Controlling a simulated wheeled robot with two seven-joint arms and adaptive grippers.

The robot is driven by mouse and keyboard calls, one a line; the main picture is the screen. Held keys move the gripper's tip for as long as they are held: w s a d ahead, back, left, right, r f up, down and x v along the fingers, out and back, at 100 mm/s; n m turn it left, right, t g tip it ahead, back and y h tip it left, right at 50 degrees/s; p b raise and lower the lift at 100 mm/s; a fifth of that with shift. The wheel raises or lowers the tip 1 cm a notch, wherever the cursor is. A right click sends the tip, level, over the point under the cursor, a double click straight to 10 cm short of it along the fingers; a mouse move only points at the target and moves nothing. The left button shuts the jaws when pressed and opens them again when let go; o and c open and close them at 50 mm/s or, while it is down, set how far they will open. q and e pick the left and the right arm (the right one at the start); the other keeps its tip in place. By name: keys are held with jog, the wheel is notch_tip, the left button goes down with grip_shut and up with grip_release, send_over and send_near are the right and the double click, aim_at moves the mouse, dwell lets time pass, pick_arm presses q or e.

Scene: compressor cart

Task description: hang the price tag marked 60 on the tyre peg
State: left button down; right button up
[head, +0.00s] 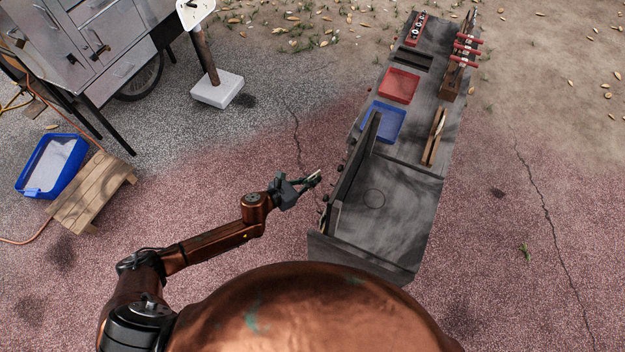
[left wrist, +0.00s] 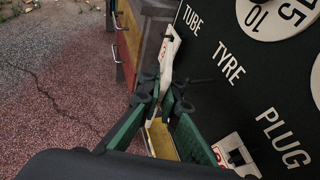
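My left gripper (head: 312,181) is beside the upright dark board (head: 357,165) at the cart's near end. In the left wrist view its fingertips (left wrist: 166,97) close on the lower end of a slim white tag (left wrist: 169,52). The tag points up toward the TUBE side; its number cannot be read. The black board (left wrist: 235,75) reads TUBE, TYRE and PLUG. A thin dark rod, perhaps the tyre peg (left wrist: 200,80), sticks out just right of the fingertips. Another white tag (left wrist: 236,152) hangs on a dark peg by PLUG. My right gripper is not in view.
The cart top (head: 400,215) carries a blue tray (head: 383,122), a red tray (head: 399,85) and wooden racks. The board also bears large white number discs (left wrist: 283,15). Open ground lies left of the cart. A small wooden stool (head: 92,192) stands far left.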

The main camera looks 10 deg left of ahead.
pick_arm(q)
notch_tip(320, 180, down, 4)
jog(key=w+m+b, duration=0.1)
jog(key=w, duration=0.2)
jog(key=s+d+f, duration=0.1)
jog(key=s+d, duration=0.2)
jog(key=d, duration=0.5)
jog(key=shift+s+d+f+g+h, duration=0.15)
jog(key=shift+s+f+g+h, duration=0.1)
jog(key=shift+s+g+h, duration=0.15)
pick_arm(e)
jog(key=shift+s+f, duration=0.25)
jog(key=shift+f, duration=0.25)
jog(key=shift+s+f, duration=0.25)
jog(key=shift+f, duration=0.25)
